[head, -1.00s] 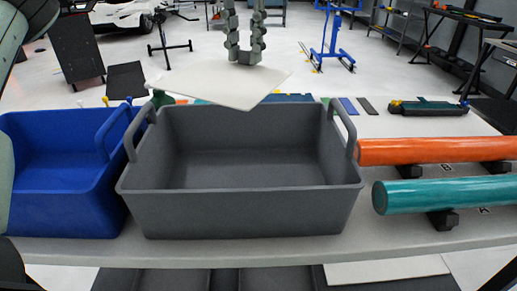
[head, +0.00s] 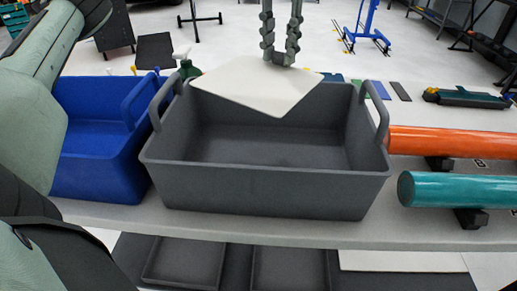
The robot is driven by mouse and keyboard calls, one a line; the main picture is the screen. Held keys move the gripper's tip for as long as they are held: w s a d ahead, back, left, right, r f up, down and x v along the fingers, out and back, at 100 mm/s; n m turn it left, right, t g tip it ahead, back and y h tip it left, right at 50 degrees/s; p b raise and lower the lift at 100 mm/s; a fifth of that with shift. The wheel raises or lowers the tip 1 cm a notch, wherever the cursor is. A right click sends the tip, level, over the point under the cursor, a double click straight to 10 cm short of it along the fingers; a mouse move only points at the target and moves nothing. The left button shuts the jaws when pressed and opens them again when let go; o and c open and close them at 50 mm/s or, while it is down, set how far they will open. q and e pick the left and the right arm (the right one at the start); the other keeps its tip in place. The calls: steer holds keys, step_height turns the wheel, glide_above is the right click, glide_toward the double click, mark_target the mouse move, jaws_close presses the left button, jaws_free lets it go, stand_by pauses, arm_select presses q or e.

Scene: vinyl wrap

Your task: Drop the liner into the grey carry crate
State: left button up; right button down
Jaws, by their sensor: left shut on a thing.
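The grey carry crate (head: 262,190) stands on the table in the middle of the head view, with a loop handle at each end. The liner, a flat off-white sheet (head: 262,88), hangs slightly tilted over the crate's far side. It hides part of the far rim, and its near corner points down toward the opening. My left gripper (head: 280,60) is shut on the liner's far edge and holds it from above. Whether the liner touches the rim is unclear. The crate's visible inside is empty. My right gripper is out of view.
A blue crate (head: 98,178) stands close on the left. Orange (head: 450,141) and teal (head: 455,189) rolls lie on black supports at the right. A green spray bottle (head: 187,68) and flat colour pieces lie behind the crate. Dark trays (head: 185,262) sit below the table.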

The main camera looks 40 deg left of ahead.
arm_select(q)
steer(key=o, duration=0.8)
step_height(320, 180, up, 12)
stand_by(0.4)
stand_by(0.4)
